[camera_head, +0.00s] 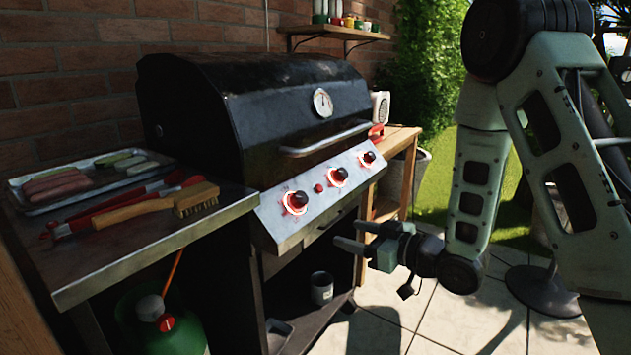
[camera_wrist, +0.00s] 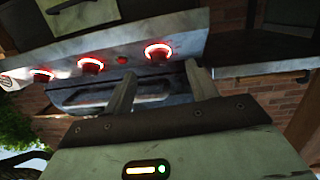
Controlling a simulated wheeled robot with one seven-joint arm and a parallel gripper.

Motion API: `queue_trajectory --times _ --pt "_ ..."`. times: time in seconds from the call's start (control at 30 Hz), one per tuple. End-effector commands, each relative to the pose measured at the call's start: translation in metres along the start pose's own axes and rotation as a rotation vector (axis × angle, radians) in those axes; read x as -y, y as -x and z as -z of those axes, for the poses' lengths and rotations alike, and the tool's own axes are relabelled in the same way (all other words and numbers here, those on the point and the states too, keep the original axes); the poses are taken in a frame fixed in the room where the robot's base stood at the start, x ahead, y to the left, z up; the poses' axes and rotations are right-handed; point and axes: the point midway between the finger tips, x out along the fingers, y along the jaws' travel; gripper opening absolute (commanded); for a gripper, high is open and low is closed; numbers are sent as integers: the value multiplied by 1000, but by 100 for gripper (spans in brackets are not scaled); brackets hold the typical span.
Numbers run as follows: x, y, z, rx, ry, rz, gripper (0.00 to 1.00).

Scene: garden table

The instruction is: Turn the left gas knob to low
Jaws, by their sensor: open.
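The left gas knob (camera_head: 296,201) is dark with a red ring, at the left end of the grill's slanted metal front panel (camera_head: 275,219). In the wrist view, which is turned over, the left knob (camera_wrist: 158,52) is the rightmost one, beyond and between my fingertips. Its exact setting is too small to read. My gripper (camera_head: 351,235) is open and empty, in front of the grill and lower right of the left knob, apart from it. The gripper fingers (camera_wrist: 160,72) also show in the wrist view with nothing between them.
The middle knob (camera_head: 338,175) and right knob (camera_head: 368,157) share the panel, with a small red button (camera_head: 319,188) beside the left knob. The lid handle (camera_head: 325,139) juts out above. A brush (camera_head: 198,198) lies on the left side shelf. Paving in front is open.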

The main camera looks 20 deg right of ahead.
Motion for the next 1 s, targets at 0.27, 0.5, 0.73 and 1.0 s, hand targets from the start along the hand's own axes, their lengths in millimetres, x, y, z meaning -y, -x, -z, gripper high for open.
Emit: queue_trajectory --times 0.27,0.5,0.73,1.0 --pt "-15 16 26 -125 -23 -3 57" --pt "-13 -17 30 -129 -20 1 57" --pt "-13 -65 36 -127 -22 1 57" --pt "-14 -119 43 -128 -22 0 57"
